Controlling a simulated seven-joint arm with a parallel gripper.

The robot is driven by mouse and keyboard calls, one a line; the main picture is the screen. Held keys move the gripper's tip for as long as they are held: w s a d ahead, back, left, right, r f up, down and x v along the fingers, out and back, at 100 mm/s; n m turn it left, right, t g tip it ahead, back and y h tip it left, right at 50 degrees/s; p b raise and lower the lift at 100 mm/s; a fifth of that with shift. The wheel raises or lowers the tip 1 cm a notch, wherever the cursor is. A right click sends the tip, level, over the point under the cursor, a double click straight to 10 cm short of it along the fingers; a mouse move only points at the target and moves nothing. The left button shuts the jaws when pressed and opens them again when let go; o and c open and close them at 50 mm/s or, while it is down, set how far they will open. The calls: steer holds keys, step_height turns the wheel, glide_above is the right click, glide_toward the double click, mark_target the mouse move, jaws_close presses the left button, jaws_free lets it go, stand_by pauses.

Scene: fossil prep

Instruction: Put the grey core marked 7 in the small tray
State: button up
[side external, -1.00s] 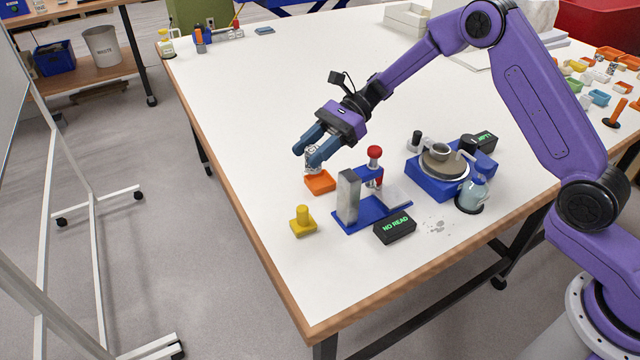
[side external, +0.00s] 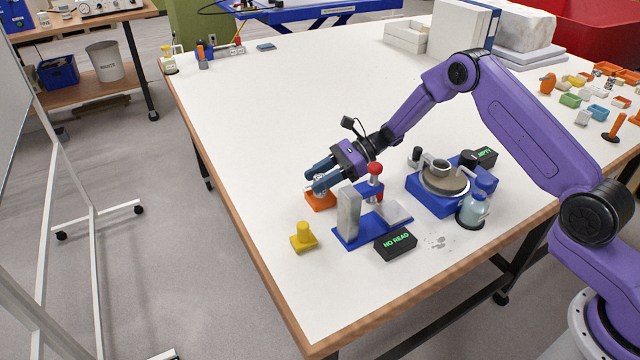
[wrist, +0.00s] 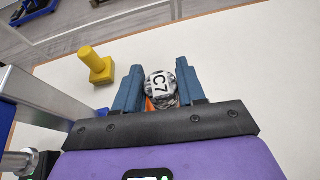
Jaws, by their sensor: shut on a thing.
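A speckled grey core (wrist: 161,88) with a white end label reading C7 is between the fingers of my gripper (side external: 318,174). The gripper is shut on it, and the fingers also show in the wrist view (wrist: 160,82). In the side view the core (side external: 321,184) is partly hidden by the fingers. The small orange tray (side external: 319,203) is on the table just below the core. A sliver of the tray (wrist: 150,104) shows beside the core in the wrist view. I cannot tell whether the core touches the tray.
A blue stand with a grey block (side external: 348,212) and a red knob (side external: 375,168) is close to the gripper. A yellow peg piece (side external: 303,237) is in front of the tray. A black NO READ display (side external: 396,244) and a blue turntable unit (side external: 430,200) are to the right.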

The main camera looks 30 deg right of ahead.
steer(key=shift+f, duration=1)
steer(key=o, duration=1.1)
steer(key=shift+f, duration=0.1)
steer(key=v, duration=1.2)
